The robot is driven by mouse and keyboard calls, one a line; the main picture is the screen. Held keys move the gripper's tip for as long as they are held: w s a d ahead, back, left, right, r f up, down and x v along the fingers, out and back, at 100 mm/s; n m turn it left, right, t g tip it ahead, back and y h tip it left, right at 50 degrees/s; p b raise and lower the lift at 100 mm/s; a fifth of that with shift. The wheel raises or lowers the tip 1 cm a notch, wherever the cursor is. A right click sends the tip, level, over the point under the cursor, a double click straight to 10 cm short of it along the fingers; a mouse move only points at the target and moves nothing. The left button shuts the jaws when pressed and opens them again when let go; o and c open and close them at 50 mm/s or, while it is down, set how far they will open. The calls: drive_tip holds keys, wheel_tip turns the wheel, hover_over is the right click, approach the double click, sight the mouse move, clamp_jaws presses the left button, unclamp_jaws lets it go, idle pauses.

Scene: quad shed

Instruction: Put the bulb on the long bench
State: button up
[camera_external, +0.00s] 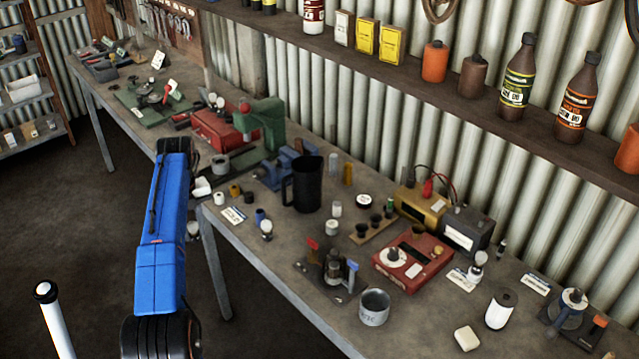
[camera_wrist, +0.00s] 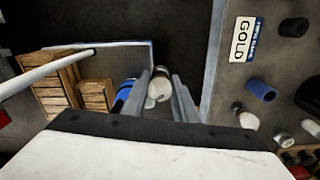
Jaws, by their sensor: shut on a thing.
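My gripper (camera_wrist: 163,92) is shut on the bulb (camera_wrist: 159,86), a pale rounded thing with a metal-looking part between the fingers in the wrist view. In the external view my blue arm hides most of the gripper. The long bench (camera_external: 270,255) runs along the corrugated wall, with a grey top crowded with things. Its edge also shows in the wrist view (camera_wrist: 222,75), to the right of the gripper. The held bulb is beside this edge, not over the top.
On the bench near the edge are a blue tube (camera_wrist: 261,90), a GOLD card (camera_wrist: 243,38) and another bulb-like thing (camera_wrist: 244,116). A black jug (camera_external: 307,186) and a metal cup (camera_external: 374,307) stand farther along. Wooden crates (camera_wrist: 62,85) show at left. Clear top lies near the front edge.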

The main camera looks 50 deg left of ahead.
drive_tip(key=w, duration=1.7)
drive_tip(key=shift+w, duration=0.15)
drive_tip(key=shift+w+f, duration=0.4)
drive_tip(key=shift+f, duration=0.75)
